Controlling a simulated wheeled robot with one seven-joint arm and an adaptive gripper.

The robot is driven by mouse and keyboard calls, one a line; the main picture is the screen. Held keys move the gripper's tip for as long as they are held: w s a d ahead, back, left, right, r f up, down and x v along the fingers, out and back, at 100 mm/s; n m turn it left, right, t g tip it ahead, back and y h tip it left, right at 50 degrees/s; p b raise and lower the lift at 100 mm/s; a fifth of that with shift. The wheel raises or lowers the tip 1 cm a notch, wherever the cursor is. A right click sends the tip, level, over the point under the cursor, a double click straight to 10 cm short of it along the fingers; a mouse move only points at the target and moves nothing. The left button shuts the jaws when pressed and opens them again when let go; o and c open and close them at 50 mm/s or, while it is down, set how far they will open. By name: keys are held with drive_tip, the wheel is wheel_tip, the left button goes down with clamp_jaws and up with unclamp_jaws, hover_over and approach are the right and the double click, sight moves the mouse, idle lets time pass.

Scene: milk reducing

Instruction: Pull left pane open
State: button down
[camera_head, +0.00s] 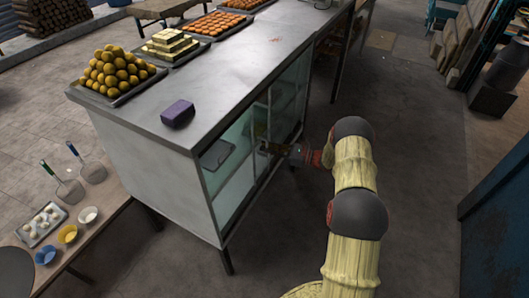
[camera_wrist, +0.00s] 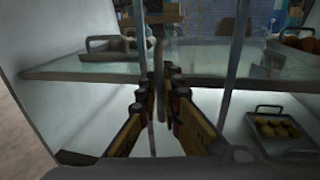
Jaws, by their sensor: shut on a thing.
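The display cabinet (camera_head: 160,172) has sliding glass panes on its long side. My gripper (camera_head: 268,149) reaches the pane front from the right. In the wrist view, the two fingers of my gripper (camera_wrist: 160,88) are closed around a slim vertical grey handle (camera_wrist: 159,52). The handle stands upright, and the fingers hide its middle. The left pane (camera_head: 233,150) is on the near side of the front in the head view. The clear glass makes it hard to tell how far the pane stands open.
A glass shelf (camera_wrist: 85,70) and a tray of round yellow-brown food (camera_wrist: 275,128) show inside the cabinet. A purple block (camera_head: 178,113) and food trays (camera_head: 118,90) sit on top. A low table (camera_head: 105,215) stands at left. The floor (camera_head: 415,130) on the right is clear.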

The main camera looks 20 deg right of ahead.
drive_tip(key=shift+w+d, duration=0.25)
drive_tip(key=shift+d, duration=0.1)
drive_tip(key=c, duration=2)
unclamp_jaws()
drive_tip(key=v, duration=1.2)
